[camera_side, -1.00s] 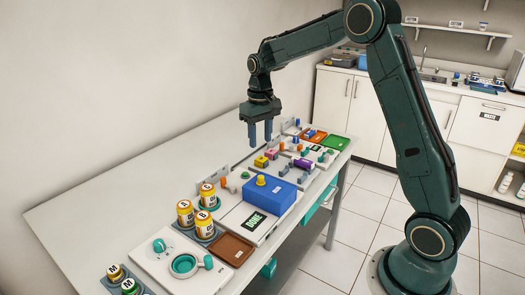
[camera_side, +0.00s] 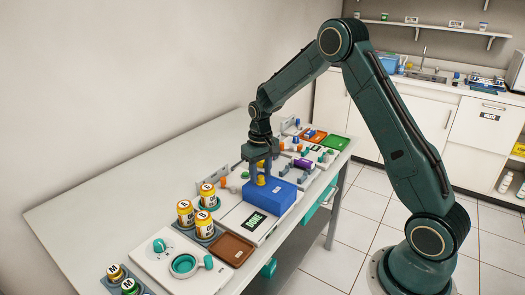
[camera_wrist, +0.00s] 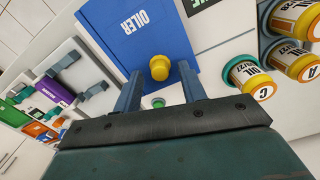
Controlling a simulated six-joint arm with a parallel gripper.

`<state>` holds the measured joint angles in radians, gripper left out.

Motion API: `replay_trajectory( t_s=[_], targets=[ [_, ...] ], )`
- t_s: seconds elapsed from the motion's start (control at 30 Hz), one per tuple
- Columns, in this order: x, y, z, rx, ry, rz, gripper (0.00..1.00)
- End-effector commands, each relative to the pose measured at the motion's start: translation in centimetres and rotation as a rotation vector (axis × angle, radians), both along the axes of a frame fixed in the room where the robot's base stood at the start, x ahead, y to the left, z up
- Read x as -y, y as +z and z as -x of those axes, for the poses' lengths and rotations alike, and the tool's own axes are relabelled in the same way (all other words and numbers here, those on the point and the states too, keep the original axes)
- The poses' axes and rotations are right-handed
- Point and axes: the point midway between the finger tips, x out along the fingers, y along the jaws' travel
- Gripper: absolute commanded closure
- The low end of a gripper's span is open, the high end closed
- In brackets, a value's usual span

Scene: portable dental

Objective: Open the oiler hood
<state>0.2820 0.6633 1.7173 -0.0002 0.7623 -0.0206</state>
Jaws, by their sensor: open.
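The oiler hood (camera_side: 271,199) is a blue box-like cover on the bench, and it looks shut. Its top reads OILER in the wrist view (camera_wrist: 140,35). A yellow knob (camera_wrist: 159,68) stands on the hood near one edge; it also shows in the side view (camera_side: 261,180). My gripper (camera_side: 262,182) points down at the hood with its fingers around the knob's place. In the wrist view my gripper (camera_wrist: 162,85) is open, with one finger on each side of the knob and gaps between. Whether the fingers touch the hood is unclear.
Oil jars (camera_side: 203,222) stand left of the hood, near a brown tray (camera_side: 230,249) and a DONE sign (camera_side: 255,221). The bench's back left is clear.

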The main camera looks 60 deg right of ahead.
Motion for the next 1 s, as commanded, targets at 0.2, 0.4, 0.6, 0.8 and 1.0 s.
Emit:
replay_trajectory(
  t_s=[0.2, 0.4, 0.6, 0.8, 1.0],
  targets=[
    [0.0, -1.07, 0.0, 0.0, 0.0, 0.0, 0.59],
    [0.0, -1.15, 0.0, 0.001, 0.0, 0.0, 0.59],
    [0.0, -1.12, -0.01, 0.001, 0.0, 0.0, 0.82],
    [0.0, -1.1, -0.02, 0.001, 0.0, 0.0, 1.0],
    [-0.71, -1.07, -0.07, 0.002, 0.003, 0.001, 1.0]
  ],
)
